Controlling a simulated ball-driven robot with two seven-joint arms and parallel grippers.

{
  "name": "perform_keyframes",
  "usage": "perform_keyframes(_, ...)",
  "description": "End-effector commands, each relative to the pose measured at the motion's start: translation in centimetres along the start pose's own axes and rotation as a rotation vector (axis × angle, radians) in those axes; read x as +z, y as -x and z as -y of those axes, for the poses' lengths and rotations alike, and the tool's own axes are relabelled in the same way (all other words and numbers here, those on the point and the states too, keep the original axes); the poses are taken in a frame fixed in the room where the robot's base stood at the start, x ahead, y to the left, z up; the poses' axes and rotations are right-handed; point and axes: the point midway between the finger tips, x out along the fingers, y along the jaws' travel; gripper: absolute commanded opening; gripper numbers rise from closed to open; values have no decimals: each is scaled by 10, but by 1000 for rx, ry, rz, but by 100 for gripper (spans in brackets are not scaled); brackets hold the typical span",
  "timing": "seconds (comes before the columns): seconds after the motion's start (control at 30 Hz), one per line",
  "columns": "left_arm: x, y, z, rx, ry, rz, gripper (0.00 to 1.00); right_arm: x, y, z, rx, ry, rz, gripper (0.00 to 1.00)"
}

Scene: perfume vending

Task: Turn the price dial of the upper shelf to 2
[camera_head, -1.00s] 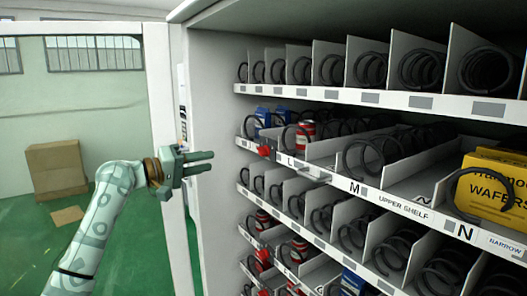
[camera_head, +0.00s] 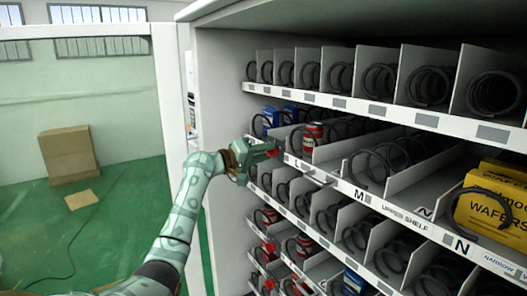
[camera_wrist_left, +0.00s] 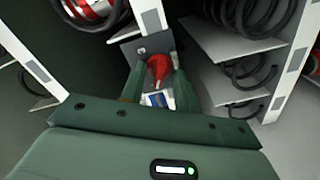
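The red price dial (camera_head: 273,153) sits on the left end of the upper shelf's front rail, beside the L label, mostly hidden by my left gripper in the head view. In the left wrist view the red dial (camera_wrist_left: 159,70) sits on a grey plate (camera_wrist_left: 140,48), between the two green fingers of my left gripper (camera_wrist_left: 160,85). The fingers are close on both sides of it; I cannot tell whether they press on it. The number on the dial cannot be read. In the head view my left gripper (camera_head: 262,153) reaches the rail from the left. My right gripper is not in view.
The upper shelf rail (camera_head: 400,215) carries letters L, M and N. Yellow wafer boxes (camera_head: 490,205) stand at the right. Another shelf rail (camera_head: 360,107) runs above. The open machine's side wall (camera_head: 215,80) is at the left. A cardboard box (camera_head: 68,155) stands on the green floor.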

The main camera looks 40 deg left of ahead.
Motion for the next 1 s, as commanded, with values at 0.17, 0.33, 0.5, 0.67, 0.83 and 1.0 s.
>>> perform_keyframes(0.17,0,0,0,0,0,0,23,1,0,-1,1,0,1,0)
perform_keyframes(0.33,0,1,0,0,0,-1,0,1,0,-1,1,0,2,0)
perform_keyframes(0.5,0,1,1,-1,-5,-1,0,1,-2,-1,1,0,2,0)
perform_keyframes(0.67,0,1,2,-2,-39,-1,0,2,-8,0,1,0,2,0)
perform_keyframes(0.83,1,1,3,-1,-127,-2,0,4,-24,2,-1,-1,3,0)
perform_keyframes(1.0,2,1,4,0,-263,-2,0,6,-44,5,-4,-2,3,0)
